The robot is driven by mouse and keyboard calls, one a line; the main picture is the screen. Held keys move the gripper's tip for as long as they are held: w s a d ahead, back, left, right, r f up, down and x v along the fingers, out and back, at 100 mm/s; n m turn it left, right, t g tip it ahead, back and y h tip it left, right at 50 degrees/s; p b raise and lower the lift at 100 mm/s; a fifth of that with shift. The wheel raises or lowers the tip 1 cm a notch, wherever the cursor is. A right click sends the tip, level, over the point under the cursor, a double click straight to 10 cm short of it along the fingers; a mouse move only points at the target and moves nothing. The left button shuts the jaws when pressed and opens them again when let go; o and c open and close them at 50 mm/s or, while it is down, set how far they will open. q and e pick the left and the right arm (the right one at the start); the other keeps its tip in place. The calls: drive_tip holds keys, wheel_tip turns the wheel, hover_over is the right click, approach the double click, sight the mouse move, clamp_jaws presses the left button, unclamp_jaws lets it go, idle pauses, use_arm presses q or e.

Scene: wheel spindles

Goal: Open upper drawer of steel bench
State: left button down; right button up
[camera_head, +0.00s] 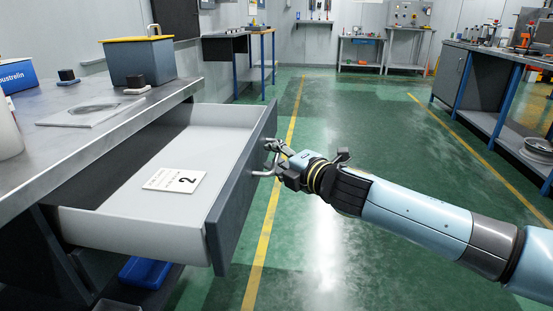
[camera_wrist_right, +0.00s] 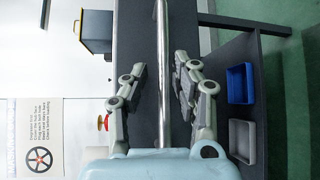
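The upper drawer (camera_head: 165,229) of the steel bench (camera_head: 50,165) is pulled far out, with its light grey inside showing. A card marked 2 (camera_head: 175,180) lies in it. The bar handle (camera_head: 264,172) is on the dark drawer front (camera_head: 240,190); it also shows as an upright bar in the right wrist view (camera_wrist_right: 161,60). My right gripper (camera_head: 280,160) is at the handle. In the right wrist view its fingers (camera_wrist_right: 161,85) stand either side of the bar, with gaps visible, so it looks open. My left gripper is not in view.
A grey-blue bin with a yellow lid (camera_head: 140,60) and a flat plate (camera_head: 92,110) are on the bench top. A blue tray (camera_head: 150,272) is below the drawer. The green floor (camera_head: 350,240) beyond the drawer front is clear. Another workbench (camera_head: 480,120) stands at the right.

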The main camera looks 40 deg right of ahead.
drive_tip(key=shift+o, duration=0.2)
drive_tip(key=shift+s+f, duration=0.15)
drive_tip(key=shift+s, duration=0.05)
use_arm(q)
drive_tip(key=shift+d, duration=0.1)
use_arm(e)
drive_tip(key=s+a+r, duration=0.1)
drive_tip(key=s, duration=1)
drive_tip(key=shift+s+r, duration=0.3)
drive_tip(key=shift+r, duration=0.05)
drive_tip(key=shift+w, duration=0.1)
